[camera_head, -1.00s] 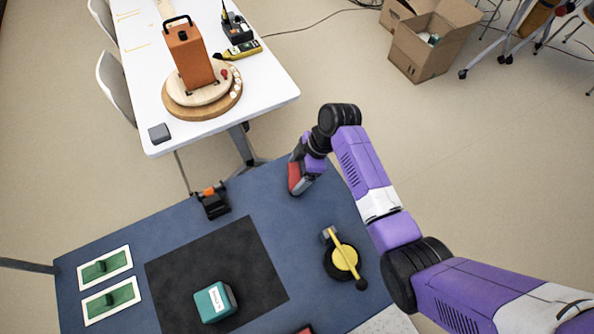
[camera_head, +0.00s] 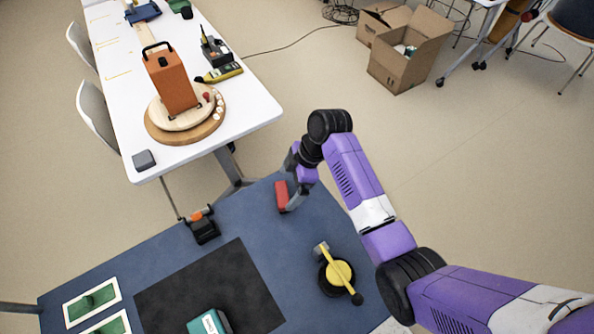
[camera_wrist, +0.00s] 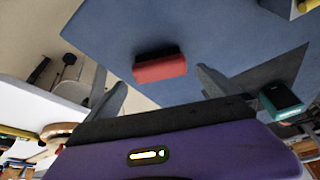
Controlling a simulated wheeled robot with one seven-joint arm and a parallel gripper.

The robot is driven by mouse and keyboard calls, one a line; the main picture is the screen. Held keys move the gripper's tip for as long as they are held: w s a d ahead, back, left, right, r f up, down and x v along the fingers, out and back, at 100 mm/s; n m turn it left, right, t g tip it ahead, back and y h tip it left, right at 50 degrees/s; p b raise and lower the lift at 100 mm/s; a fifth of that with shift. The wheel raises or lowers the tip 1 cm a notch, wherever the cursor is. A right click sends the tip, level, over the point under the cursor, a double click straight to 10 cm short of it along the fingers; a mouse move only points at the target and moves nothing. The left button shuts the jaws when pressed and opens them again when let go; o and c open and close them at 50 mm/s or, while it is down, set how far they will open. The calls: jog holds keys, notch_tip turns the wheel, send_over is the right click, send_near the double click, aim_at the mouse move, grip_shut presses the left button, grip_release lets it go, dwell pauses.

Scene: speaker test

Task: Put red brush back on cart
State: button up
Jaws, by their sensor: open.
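The red brush (camera_head: 282,196) is on the blue cart top (camera_head: 315,215), near its far edge. It also shows as a red block with a dark base in the wrist view (camera_wrist: 160,68). My gripper (camera_head: 290,204) is at the brush, with the wrist just to its right in the head view. In the wrist view my gripper (camera_wrist: 161,82) has its two grey fingers spread wide, with the brush seen between and beyond the tips. I cannot tell whether a finger touches the brush.
A black-and-orange tool (camera_head: 203,227), a dark mat (camera_head: 215,288), a teal box (camera_head: 209,323), and a yellow-and-black tool (camera_head: 338,273) are on the cart. A white table (camera_head: 185,165) stands beyond it. Cardboard boxes (camera_head: 410,60) are on the floor.

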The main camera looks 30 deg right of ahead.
jog(key=v, duration=0.8)
jog(key=shift+r, duration=0.3)
jog(key=shift+f, duration=0.1)
